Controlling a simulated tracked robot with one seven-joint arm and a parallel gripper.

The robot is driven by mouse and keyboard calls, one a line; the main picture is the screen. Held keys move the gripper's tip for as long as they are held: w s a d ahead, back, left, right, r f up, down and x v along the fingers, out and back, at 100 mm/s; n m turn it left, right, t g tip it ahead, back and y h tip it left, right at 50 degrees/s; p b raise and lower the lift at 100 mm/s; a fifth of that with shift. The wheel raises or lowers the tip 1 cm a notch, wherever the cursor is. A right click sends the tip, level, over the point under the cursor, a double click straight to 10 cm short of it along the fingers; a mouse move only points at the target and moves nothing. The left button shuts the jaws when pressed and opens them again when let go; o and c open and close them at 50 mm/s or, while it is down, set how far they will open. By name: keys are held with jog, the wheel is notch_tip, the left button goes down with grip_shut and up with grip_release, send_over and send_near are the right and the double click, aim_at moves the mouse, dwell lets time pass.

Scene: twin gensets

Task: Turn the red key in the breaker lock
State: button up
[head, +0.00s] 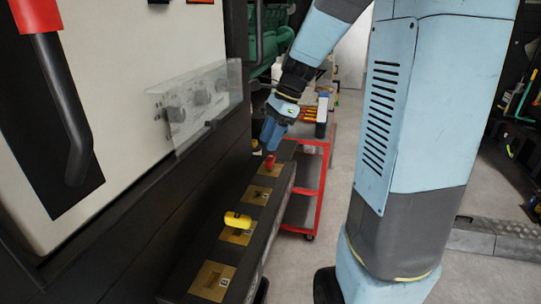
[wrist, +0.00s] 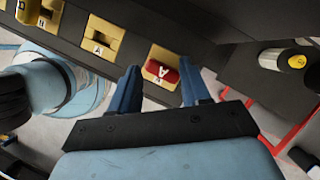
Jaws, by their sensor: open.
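The red key (head: 270,161), marked with a letter A, sits in a brass lock plate at the far end of the dark ledge. It also shows in the wrist view (wrist: 163,71), lying slantwise across its plate (wrist: 158,56). My gripper (wrist: 158,82) is open, with its blue fingers on either side of the red key in the picture. I cannot tell whether they touch it. In the head view my gripper (head: 271,138) comes down over the key from above and hides part of that lock.
A yellow key (head: 238,221) sits in a nearer plate on the ledge (head: 258,222). An empty plate marked A (wrist: 103,39) lies between. A clear cover (head: 203,100) juts from the cabinet above. A red cart (head: 309,190) stands right of the ledge.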

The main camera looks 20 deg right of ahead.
aim_at(270, 156)
jog(key=n+g, duration=0.1)
jog(key=n, duration=0.1)
jog(key=n+g, duration=0.1)
jog(key=n, duration=0.2)
jog(key=shift+h, duration=0.3)
jog(key=n, duration=0.1)
jog(key=w+n+g, duration=0.1)
jog(key=n, duration=0.1)
jog(key=d+f+n+h, duration=0.1)
jog(key=n, duration=0.1)
jog(key=shift+w+g, duration=0.3)
jog(key=shift+n, duration=0.4)
jog(key=shift+x, duration=2.7)
jog(key=shift+d, duration=0.2)
jog(key=shift+c, duration=0.5)
